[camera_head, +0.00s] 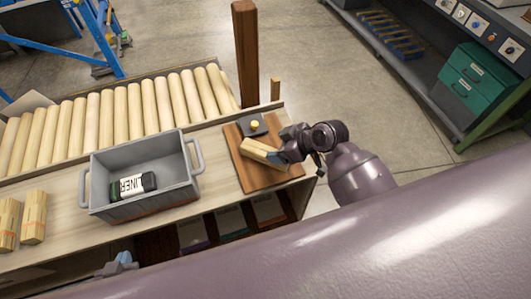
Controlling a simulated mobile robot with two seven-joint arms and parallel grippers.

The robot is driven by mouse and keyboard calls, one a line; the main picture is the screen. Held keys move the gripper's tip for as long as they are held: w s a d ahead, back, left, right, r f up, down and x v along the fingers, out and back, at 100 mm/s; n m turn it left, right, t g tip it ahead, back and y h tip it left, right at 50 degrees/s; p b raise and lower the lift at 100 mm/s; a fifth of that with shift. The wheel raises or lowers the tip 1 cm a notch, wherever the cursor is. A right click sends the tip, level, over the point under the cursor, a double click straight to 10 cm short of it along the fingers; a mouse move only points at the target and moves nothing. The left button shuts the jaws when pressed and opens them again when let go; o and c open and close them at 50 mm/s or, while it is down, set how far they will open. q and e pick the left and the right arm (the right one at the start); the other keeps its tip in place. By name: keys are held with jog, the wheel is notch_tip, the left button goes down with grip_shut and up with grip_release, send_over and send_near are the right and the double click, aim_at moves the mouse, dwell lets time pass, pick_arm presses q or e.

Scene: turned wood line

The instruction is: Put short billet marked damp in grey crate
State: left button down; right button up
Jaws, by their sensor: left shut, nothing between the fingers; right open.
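The grey crate (185,186) stands on the pale bench, with a black roll (150,181) labelled "LINER" lying inside. A short pale wood billet (254,146) lies on a brown board (248,181) right of the crate; I cannot read any damp mark on it. My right gripper (277,157) is open at the right end of this billet and hides that end. I cannot tell whether the fingers touch it. My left gripper (122,259) is shut and empty, low at the bench's front edge, partly hidden by my own arm.
A dark block with a yellow knob (254,126) sits at the board's back. A brown post (245,55) rises behind the bench. Bins (192,236) sit below.

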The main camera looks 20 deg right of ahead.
aim_at(267, 151)
jog(key=shift+s+f+p+x, duration=0.1)
jog(key=shift+p+x, duration=0.1)
jog(key=shift+x, duration=1.45)
jog(key=shift+s+f+p+x, duration=0.1)
jog(key=shift+p+x, duration=0.05)
jog(key=shift+x, duration=1.55)
jog(key=shift+d, duration=0.1)
jog(key=c, duration=1.2)
jog(key=shift+r, duration=0.1)
notch_tip(267, 151, up, 20)
jog(key=shift+f, duration=0.1)
